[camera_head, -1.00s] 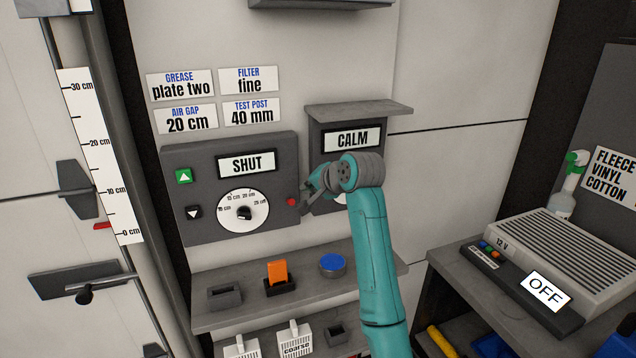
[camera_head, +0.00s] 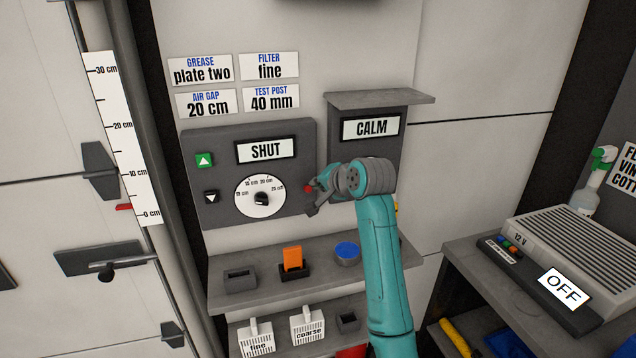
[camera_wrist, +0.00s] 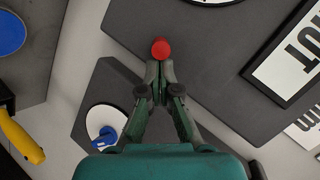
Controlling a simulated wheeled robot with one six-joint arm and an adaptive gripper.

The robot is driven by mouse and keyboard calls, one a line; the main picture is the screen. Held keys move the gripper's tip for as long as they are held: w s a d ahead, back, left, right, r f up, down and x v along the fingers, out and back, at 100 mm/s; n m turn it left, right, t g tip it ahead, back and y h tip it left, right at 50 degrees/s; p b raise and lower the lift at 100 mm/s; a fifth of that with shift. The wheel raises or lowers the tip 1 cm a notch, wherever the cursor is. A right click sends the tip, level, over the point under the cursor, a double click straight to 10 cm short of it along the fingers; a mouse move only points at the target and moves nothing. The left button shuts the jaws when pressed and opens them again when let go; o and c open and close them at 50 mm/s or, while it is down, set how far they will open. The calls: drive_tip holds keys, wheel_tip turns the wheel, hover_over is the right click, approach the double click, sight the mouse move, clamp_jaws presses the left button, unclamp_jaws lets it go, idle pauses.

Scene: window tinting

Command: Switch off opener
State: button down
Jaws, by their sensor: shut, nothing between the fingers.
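A dark grey control panel (camera_head: 225,150) on the wall carries a display reading SHUT (camera_head: 266,150), a green up button (camera_head: 204,160), a black down button (camera_head: 211,197), a white dial with a black knob (camera_head: 260,198) and a red button (camera_head: 308,188) at its right edge. My gripper (camera_head: 318,195) is shut and empty beside the red button. In the wrist view, the fingertips (camera_wrist: 161,72) are together just below the red button (camera_wrist: 161,48), overlapping its lower edge in the picture. I cannot tell whether they touch it.
A second box (camera_head: 375,150) reading CALM stands right of the panel under a ledge; its white dial with a blue knob (camera_wrist: 105,137) shows in the wrist view. Below, a shelf (camera_head: 265,290) holds an orange piece (camera_head: 292,258) and a blue-topped disc (camera_head: 347,252). A 12 V unit reads OFF (camera_head: 563,289).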

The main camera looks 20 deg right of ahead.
drive_tip(key=shift+s+f+t, duration=0.2)
drive_tip(key=shift+f+t, duration=0.15)
drive_tip(key=shift+t, duration=0.25)
drive_tip(key=f+t, duration=0.1)
drive_tip(key=t, duration=0.1)
drive_tip(key=f+t, duration=0.1)
drive_tip(key=s+n+t+y, duration=0.1)
drive_tip(key=t, duration=0.1)
drive_tip(key=shift+f+t, duration=0.3)
drive_tip(key=shift+f, duration=0.1)
drive_tip(key=shift+w, duration=0.1)
drive_tip(key=s+d, duration=0.5)
drive_tip(key=s, duration=0.5)
drive_tip(key=shift+s+d+f, duration=0.2)
drive_tip(key=shift+f, duration=0.2)
